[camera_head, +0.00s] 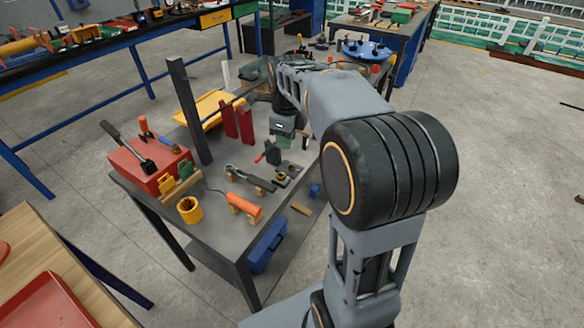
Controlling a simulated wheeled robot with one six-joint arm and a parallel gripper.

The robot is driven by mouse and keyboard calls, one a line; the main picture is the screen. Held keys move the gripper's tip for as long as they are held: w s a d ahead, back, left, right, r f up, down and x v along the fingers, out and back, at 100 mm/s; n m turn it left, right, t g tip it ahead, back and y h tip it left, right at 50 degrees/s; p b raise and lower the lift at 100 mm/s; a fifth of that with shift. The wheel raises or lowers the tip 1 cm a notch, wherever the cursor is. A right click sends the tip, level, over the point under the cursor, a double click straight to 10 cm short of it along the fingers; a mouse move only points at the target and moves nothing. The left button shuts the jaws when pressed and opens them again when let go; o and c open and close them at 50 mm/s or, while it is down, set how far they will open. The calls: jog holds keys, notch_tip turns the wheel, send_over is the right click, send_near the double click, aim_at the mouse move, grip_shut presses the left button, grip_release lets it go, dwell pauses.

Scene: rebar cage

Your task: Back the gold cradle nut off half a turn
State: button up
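A small gold-coloured round part (281,177), which looks like the gold cradle nut, sits on a dark base on the grey workbench (228,195). It is too small to make out its threads or how it sits. My gripper (284,139) points down above the bench, behind the gold part as seen from here and apart from it in the picture. My arm hides part of the area around it. The fingertips are too small and dark to show whether they are open or shut.
A dark clamp-like tool (250,179) and an orange cylinder (244,205) lie in front. A yellow cup (190,209), a red box (149,166) and a dark upright post (189,110) stand left. Two dark red uprights (237,123) stand close to my gripper.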

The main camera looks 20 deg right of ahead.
aim_at(292, 166)
jog(key=w+d+f+m+b, duration=0.15)
jog(key=w+d+m, duration=0.3)
jog(key=m, duration=0.45)
jog(key=shift+m+g, duration=0.3)
jog(key=shift+g, duration=0.1)
jog(key=f, duration=0.4)
jog(key=f+b, duration=0.1)
jog(key=f, duration=0.9)
jog(key=shift+a+b, duration=0.3)
jog(key=shift+a, duration=0.1)
jog(key=shift+c, duration=0.3)
grip_shut()
